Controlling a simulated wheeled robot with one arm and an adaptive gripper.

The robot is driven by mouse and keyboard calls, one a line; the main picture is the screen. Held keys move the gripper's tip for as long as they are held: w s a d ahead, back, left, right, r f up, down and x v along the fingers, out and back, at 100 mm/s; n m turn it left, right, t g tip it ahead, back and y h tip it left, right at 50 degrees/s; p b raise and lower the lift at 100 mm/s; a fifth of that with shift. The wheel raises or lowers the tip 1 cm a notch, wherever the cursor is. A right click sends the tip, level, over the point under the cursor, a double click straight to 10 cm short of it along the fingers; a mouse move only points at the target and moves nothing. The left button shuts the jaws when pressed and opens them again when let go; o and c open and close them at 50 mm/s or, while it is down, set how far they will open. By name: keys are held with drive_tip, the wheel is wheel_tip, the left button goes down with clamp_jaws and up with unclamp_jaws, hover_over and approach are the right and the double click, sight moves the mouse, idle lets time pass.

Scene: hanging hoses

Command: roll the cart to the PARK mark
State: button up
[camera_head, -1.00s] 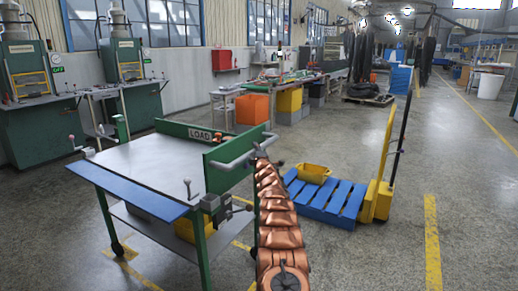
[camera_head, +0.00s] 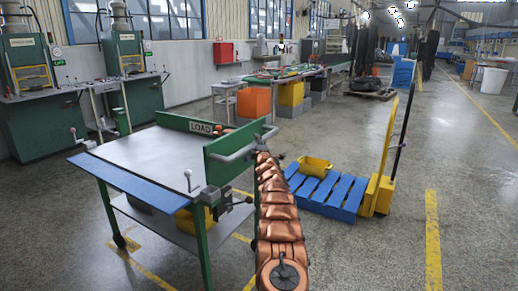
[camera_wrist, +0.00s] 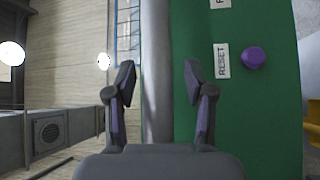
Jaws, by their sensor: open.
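The cart (camera_head: 130,165) has a grey top, a blue front edge, green legs and green end boards, with a LOAD label (camera_head: 201,128) on the far one. Its grey handle bar (camera_head: 228,158) runs along the right board. My gripper (camera_head: 264,150) is at the far end of this handle, small and partly hidden by my arm in the head view. In the wrist view, my gripper (camera_wrist: 160,78) is open, one finger on each side of the grey bar (camera_wrist: 156,120); contact cannot be told. A green panel (camera_wrist: 230,120) lies behind. No readable PARK mark shows.
A blue pallet (camera_head: 325,193) with a yellow bin (camera_head: 315,166) and a yellow pallet jack (camera_head: 380,180) stand right of the cart. Green presses (camera_head: 130,75) line the left wall. Yellow lines (camera_head: 432,240) mark the floor, which is open at far right.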

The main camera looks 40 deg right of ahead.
drive_tip(key=shift+v, duration=0.9)
drive_tip(key=v, duration=1)
drive_tip(key=shift+a, duration=0.15)
idle(0.5)
